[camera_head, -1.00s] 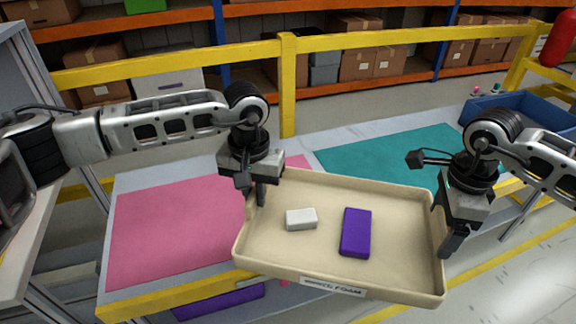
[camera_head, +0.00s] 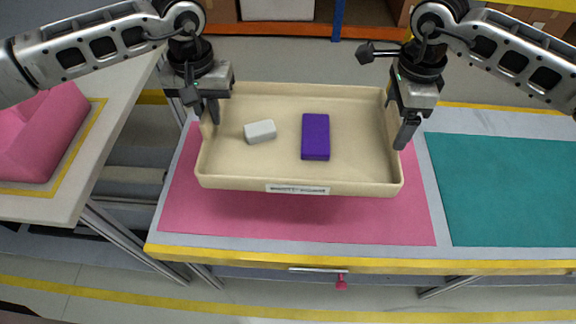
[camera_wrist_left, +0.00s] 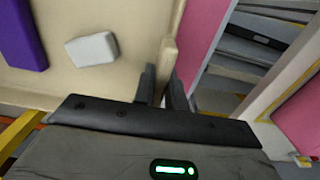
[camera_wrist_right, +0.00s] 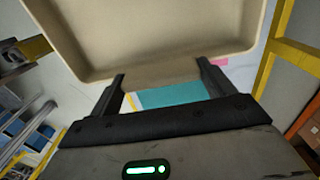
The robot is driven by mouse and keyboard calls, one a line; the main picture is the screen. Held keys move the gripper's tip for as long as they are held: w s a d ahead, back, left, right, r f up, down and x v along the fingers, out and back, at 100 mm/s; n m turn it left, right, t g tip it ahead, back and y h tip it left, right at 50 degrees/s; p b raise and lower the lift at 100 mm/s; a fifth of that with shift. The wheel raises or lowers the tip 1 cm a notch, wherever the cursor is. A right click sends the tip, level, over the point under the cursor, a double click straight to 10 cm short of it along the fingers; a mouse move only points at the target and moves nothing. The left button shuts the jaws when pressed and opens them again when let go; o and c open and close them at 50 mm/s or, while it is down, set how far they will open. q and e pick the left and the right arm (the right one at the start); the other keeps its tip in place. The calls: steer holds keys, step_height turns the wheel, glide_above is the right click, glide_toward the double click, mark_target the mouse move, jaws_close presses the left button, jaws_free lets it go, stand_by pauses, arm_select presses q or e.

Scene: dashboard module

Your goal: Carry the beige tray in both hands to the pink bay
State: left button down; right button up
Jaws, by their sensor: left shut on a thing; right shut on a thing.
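The beige tray (camera_head: 360,179) is held over the pink bay (camera_head: 250,222), with a shadow under its front edge. It looks about level and carries a white block (camera_head: 260,131) and a purple block (camera_head: 315,137). My left gripper (camera_head: 209,115) is shut on the tray's left wall; the left wrist view shows this wall (camera_wrist_left: 170,55) between the fingers. My right gripper (camera_head: 402,130) is shut on the right wall. In the right wrist view the tray (camera_wrist_right: 150,60) reaches between the fingers, though the grip itself is hard to make out.
A teal bay (camera_head: 505,190) lies to the right on the same table. A yellow strip (camera_head: 350,265) runs along the table's front edge. At the left, another table holds a pink object (camera_head: 40,135). Shelves with boxes (camera_head: 278,10) stand behind.

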mark_target(387, 144)
arm_select(q)
step_height(387, 144, down, 13)
steer(key=b, duration=1.2)
arm_select(e)
steer(key=f, duration=1.3)
steer(key=shift+s, duration=0.2)
arm_select(q)
steer(key=shift+f, duration=0.1)
arm_select(e)
steer(key=shift+f, duration=0.15)
